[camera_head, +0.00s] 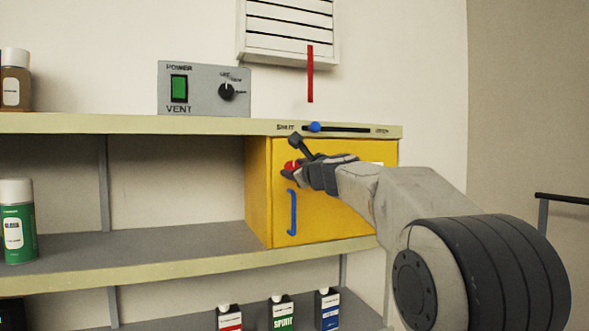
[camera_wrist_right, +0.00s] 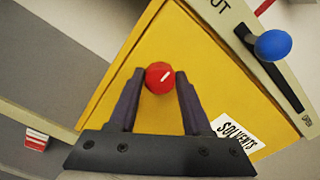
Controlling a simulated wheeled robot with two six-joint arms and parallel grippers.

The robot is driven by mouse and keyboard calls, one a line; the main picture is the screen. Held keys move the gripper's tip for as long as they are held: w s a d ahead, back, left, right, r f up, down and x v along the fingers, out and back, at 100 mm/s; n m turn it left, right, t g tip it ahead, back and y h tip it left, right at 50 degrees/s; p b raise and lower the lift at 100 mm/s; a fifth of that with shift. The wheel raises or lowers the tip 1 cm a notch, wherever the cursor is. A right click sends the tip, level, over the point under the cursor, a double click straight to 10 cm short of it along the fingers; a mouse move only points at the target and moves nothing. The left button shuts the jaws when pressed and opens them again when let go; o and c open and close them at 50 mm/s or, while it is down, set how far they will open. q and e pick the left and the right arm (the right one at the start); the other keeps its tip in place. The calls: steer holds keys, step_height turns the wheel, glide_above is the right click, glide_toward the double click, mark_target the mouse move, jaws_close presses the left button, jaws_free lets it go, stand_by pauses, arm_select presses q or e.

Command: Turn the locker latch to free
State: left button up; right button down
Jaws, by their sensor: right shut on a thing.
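The yellow locker (camera_head: 345,222) hangs between the shelves at the right in the head view. Its latch is a round red knob (camera_head: 290,166) on the upper left of the locker face, largely hidden by my right gripper (camera_head: 293,171). My left gripper is out of view.
A blue handle (camera_head: 292,212) is on the locker below the knob. A blue slider knob (camera_head: 315,127) sits near the SHUT end of its slot on the shelf edge above. A grey vent box (camera_head: 204,89) stands on the top shelf. Several bottles stand on the shelves.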

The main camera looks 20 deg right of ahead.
steer(key=shift+c, duration=1.7)
jaws_free()
steer(key=s+b, duration=0.3)
steer(key=s, duration=0.7)
steer(key=shift+s+d, duration=0.2)
steer(key=shift+d, duration=0.05)
